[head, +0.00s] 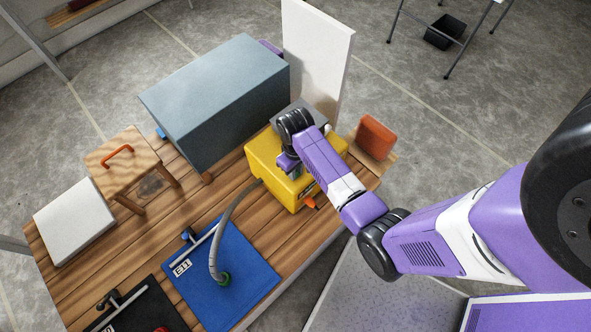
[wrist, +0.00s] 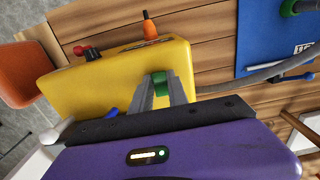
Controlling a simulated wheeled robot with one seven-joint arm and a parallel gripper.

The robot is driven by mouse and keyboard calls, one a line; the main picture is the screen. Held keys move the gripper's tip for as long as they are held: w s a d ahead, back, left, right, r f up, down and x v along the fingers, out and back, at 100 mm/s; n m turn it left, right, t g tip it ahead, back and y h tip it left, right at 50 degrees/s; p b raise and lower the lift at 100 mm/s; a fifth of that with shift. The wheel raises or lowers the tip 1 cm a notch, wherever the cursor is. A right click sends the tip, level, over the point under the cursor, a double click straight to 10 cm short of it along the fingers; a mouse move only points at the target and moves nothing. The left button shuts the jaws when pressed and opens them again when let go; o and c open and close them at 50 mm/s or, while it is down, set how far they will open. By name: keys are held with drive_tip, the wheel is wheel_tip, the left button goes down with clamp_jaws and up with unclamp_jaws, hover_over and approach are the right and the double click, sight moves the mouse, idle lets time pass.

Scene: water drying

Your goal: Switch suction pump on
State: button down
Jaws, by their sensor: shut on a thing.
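The suction pump appears to be the yellow box (head: 267,160) on the wooden bench, also large in the wrist view (wrist: 105,80). A red and black knob (wrist: 87,52) and an orange cone-shaped part (wrist: 150,27) are at its edge; the orange part (head: 311,202) also shows in the head view. My gripper (wrist: 160,90) is over the box, its two grey fingers shut on a small green piece (wrist: 158,79) at the box's top. Whether the piece is fixed to the box cannot be told. My arm hides much of the box top in the head view.
A grey hose (head: 229,215) runs from the box to a blue mat (head: 245,268). A large grey-blue case (head: 215,95), a white upright panel (head: 318,50) and an orange block (head: 376,137) stand around the box. A small wooden stool (head: 120,160) is at left.

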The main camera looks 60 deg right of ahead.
drive_tip(key=shift+w, duration=0.1)
drive_tip(key=shift+w+d+r+g, duration=0.1)
drive_tip(key=shift+w+g, duration=0.15)
drive_tip(key=shift+g, duration=0.45)
drive_tip(key=shift+w+d+f+g+y+b, duration=0.15)
drive_tip(key=shift+g+y+b, duration=0.3)
drive_tip(key=shift+g, duration=0.45)
drive_tip(key=shift+w+g, duration=0.15)
drive_tip(key=shift+g, duration=0.35)
drive_tip(key=c, duration=1.3)
unclamp_jaws()
